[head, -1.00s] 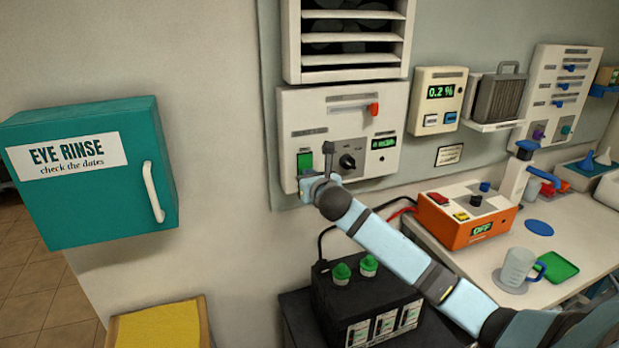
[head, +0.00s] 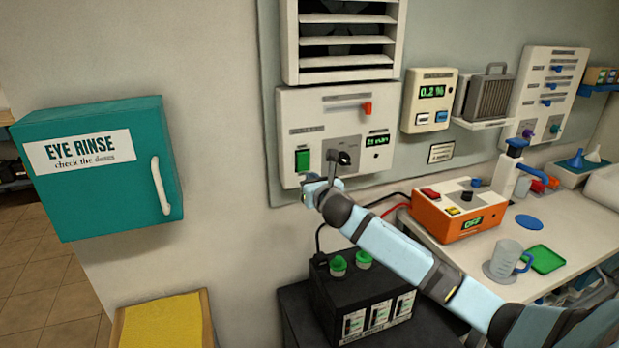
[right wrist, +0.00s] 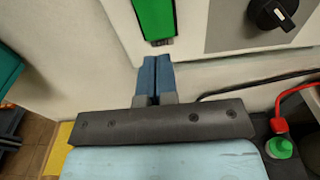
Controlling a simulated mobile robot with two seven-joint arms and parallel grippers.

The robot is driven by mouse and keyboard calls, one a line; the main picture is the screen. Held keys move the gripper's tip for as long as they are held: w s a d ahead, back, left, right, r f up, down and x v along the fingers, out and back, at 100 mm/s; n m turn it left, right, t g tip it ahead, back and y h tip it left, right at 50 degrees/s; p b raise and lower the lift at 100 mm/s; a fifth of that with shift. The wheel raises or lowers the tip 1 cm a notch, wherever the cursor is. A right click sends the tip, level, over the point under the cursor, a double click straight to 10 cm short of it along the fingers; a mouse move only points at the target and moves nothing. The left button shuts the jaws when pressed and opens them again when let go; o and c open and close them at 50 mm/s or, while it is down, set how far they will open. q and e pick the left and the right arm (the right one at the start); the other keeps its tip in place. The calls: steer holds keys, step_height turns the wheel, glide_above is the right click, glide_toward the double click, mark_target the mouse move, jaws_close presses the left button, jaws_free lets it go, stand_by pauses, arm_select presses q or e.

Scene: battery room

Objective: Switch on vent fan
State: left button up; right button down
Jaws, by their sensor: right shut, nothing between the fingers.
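The vent fan (head: 348,45) sits behind white louvres high on the wall. My left gripper is not in view.
A teal eye rinse cabinet (head: 95,185) juts from the wall at left. A black battery (head: 365,300) with green caps stands below my right arm. An orange box (head: 455,215) and a jug (head: 505,260) stand on the bench at right.

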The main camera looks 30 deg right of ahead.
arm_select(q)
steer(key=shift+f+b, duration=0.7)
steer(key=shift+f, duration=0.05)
arm_select(e)
steer(key=f+v, duration=0.2)
steer(key=v, duration=0.7)
steer(key=shift+s, duration=0.4)
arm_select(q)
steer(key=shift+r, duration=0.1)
arm_select(e)
steer(key=shift+a, duration=0.1)
